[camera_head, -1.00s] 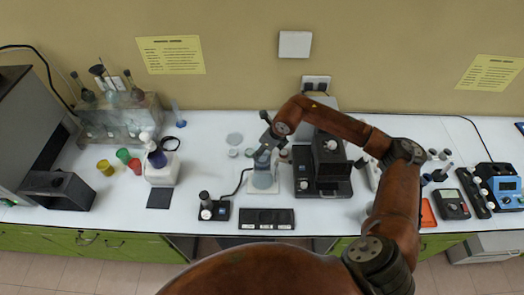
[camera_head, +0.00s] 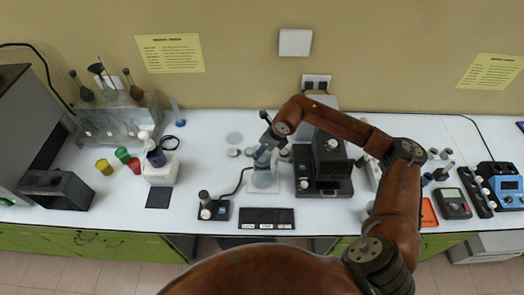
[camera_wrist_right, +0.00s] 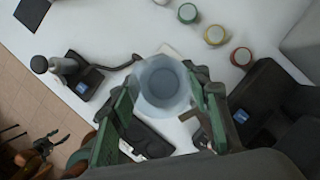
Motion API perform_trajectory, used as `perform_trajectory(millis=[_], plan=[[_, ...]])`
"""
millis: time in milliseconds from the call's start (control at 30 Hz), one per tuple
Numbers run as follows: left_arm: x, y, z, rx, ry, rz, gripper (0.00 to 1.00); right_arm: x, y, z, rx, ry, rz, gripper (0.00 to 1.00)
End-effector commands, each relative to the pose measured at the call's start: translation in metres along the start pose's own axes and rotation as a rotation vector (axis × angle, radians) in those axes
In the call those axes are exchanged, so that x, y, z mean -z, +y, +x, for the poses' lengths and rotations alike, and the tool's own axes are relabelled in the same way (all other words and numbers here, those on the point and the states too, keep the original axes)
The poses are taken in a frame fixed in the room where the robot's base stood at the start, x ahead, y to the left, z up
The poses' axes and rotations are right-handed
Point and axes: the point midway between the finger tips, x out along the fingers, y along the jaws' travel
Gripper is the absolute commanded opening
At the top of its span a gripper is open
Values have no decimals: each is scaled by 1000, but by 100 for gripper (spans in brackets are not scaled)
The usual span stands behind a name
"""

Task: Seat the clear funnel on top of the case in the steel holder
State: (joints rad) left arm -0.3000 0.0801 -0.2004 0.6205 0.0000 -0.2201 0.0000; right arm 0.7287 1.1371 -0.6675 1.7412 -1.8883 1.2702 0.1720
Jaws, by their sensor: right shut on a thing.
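My right gripper (camera_wrist_right: 160,108) is shut on the clear funnel (camera_wrist_right: 162,82), a pale, see-through piece with a round opening, between its green fingers. In the head view, the right gripper (camera_head: 267,150) reaches down from the arm above a clear, flask-like vessel (camera_head: 263,181) on a pale pad. The funnel (camera_head: 262,160) shows there as a small bluish shape just over the vessel. The steel holder and the case cannot be made out clearly; the funnel hides what is under it in the wrist view. I cannot tell whether the funnel touches anything.
A small black device with grey cylinders (camera_head: 206,207) stands left of the vessel, with a cable towards it. A black tray (camera_head: 267,219) lies in front. A dark instrument (camera_head: 322,170) stands close on the right. Several small jars (camera_wrist_right: 214,35) stand behind.

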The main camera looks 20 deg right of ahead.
Motion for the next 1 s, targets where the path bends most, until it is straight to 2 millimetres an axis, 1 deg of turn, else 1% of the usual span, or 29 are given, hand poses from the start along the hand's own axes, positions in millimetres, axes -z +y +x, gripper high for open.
perform_trajectory(millis=[233, 567, 933, 967, 1000], plan=[[0, 0, 1, 0, 0, 0, 54, 0, 0, 1, 0, 0, 0, 19], [-1, 0, 9, 0, -1, 0, 54, 2, 0, 5, 0, 0, 0, 19], [-1, 0, 9, 0, -1, -1, 54, 2, 0, 4, 0, 0, 0, 19], [-1, 0, 9, 0, -1, -1, 54, 2, 0, 4, 0, 0, 0, 45], [-1, 0, 9, 0, -1, -1, 54, 2, 0, 4, 0, 0, 0, 48]])
